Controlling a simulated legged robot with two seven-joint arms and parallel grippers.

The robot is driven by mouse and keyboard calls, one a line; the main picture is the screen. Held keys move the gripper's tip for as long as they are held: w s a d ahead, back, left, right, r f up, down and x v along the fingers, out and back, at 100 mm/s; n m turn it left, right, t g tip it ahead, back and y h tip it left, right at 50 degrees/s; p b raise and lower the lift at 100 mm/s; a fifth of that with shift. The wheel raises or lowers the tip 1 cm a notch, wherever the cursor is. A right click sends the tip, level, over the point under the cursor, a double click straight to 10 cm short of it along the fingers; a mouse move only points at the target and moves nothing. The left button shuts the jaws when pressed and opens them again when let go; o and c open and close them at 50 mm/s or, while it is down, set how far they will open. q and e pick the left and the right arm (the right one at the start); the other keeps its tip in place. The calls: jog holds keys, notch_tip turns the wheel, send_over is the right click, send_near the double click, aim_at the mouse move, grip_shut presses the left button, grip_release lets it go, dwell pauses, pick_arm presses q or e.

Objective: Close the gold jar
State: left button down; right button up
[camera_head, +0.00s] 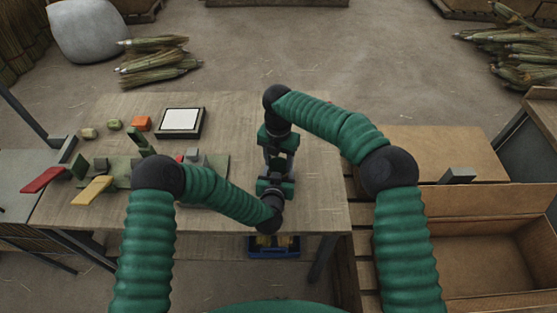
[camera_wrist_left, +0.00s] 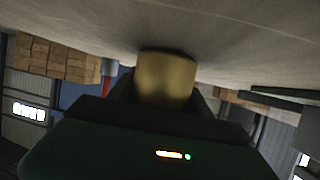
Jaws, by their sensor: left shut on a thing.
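The gold jar (camera_wrist_left: 166,77) shows in the left wrist view as a plain gold cylinder between the fingers of my left gripper (camera_wrist_left: 165,92), which is shut on it. Its far end is at or very near the tabletop, with a dark shadow there. In the head view my left gripper (camera_head: 273,186) and my right gripper (camera_head: 278,158) are close together, one above the other in the picture, over the table's right part. They hide the jar there. I cannot make out a lid, or whether the right gripper's fingers are open or shut.
On the table (camera_head: 315,190), a black-framed white panel (camera_head: 180,120), an orange block (camera_head: 141,123) and small green and tan pieces lie at the back left. A green fixture with red (camera_head: 42,180) and yellow (camera_head: 92,190) paddles is at left. Cardboard boxes (camera_head: 480,245) stand right.

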jog(key=c, duration=0.7)
jog(key=m, duration=0.3)
jog(key=shift+a, duration=0.1)
jog(key=shift+c, duration=0.2)
jog(key=o, duration=1.5)
jog(key=shift+o, duration=0.2)
jog(key=shift+r, duration=2.3)
jog(key=shift+c, duration=0.4)
